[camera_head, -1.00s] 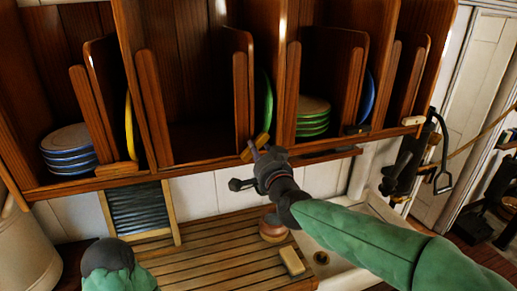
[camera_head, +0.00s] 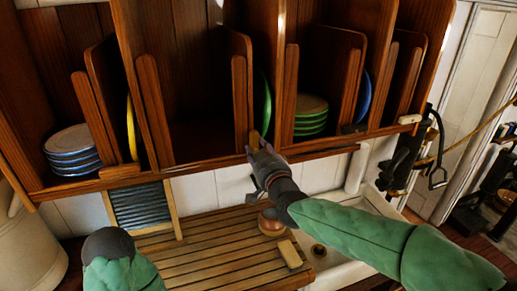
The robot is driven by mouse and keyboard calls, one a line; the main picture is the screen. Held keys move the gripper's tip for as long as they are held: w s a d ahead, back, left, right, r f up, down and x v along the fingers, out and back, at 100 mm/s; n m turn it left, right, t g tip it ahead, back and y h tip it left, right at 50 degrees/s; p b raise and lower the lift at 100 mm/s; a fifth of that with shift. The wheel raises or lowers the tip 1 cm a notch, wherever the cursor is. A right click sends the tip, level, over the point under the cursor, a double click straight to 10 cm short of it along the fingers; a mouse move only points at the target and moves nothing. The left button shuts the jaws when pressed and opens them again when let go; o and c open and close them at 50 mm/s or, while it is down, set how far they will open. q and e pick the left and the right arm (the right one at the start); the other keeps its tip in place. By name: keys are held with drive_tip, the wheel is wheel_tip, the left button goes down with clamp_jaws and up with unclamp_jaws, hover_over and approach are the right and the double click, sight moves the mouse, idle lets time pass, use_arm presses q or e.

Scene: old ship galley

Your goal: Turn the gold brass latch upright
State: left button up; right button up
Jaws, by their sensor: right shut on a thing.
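The gold brass latch (camera_head: 254,138) is a small yellowish piece on the front rail of the wooden plate rack, below a divider near the green plate. It now looks close to upright; its lower part is hidden by my right gripper. My right gripper (camera_head: 259,150) comes up from the lower right and is shut on the latch. Of my left arm, only a green sleeve with a dark rounded end shows at the lower left; no left fingers can be seen.
The plate rack (camera_head: 190,173) holds blue plates (camera_head: 72,150), green plates (camera_head: 310,115) and a yellow plate (camera_head: 131,128). Below are a slatted wooden board (camera_head: 205,265), a round brush-like thing (camera_head: 271,222), a pale block (camera_head: 290,254) and a white sink (camera_head: 345,272).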

drive_tip(key=shift+n, duration=0.3)
drive_tip(key=o, duration=1.1)
drive_tip(key=shift+o, duration=0.2)
drive_tip(key=v, duration=1.2)
